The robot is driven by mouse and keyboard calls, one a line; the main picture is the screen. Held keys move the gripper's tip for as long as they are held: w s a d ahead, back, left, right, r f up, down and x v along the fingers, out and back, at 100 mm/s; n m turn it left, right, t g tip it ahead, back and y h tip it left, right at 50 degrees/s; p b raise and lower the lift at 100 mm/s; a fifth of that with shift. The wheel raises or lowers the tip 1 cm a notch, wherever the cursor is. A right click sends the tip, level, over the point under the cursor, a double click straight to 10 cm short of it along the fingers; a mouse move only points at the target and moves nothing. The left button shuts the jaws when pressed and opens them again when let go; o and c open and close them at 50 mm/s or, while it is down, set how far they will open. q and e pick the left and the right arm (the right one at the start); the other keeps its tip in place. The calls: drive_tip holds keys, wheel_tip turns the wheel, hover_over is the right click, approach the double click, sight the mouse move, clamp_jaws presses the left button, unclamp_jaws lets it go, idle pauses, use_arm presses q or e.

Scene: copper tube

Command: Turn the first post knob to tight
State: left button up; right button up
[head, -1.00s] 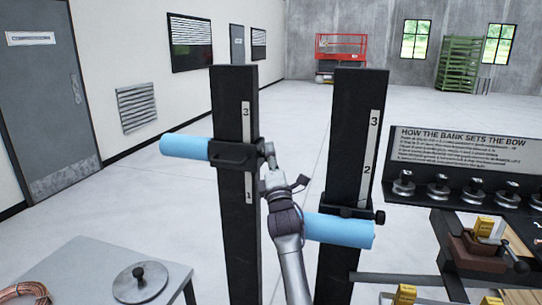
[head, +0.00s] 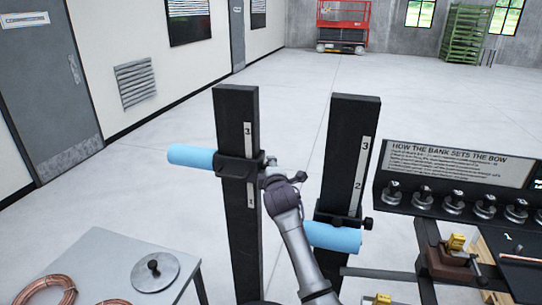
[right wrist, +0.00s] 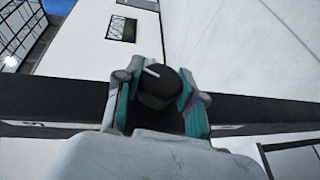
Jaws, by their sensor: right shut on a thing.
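The first post (head: 234,110) is the left black upright, with a white scale strip marked 3 and 1. A black slide (head: 237,170) sits on it with a light blue cylinder (head: 192,155) sticking out left. My right gripper (head: 271,168) is at the right side of this slide; the knob is mostly hidden there. In the right wrist view the dark knob (right wrist: 153,97), with a white pointer line, sits between the teal fingertips of my right gripper (right wrist: 159,92), which is shut on it. My left gripper is not in view.
A second black post (head: 345,125) stands to the right, with a blue cylinder (head: 335,237) and a side knob (head: 368,223). A sign board with several weights (head: 452,200) is further right. A grey table (head: 85,262) with copper coils is at lower left.

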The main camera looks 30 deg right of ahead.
drive_tip(key=shift+r+m+g+y, duration=0.1)
drive_tip(key=shift+m+g+y, duration=0.3)
drive_tip(key=shift+g+y, duration=0.5)
drive_tip(key=m+g+y, duration=0.1)
drive_tip(key=g+y, duration=0.1)
drive_tip(key=shift+g, duration=0.4)
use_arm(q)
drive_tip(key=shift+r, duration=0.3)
use_arm(e)
drive_tip(key=m+g+y, duration=0.1)
drive_tip(key=g+y, duration=0.3)
drive_tip(key=o, duration=1.2)
drive_tip(key=shift+c, duration=0.2)
drive_tip(key=v, duration=0.7)
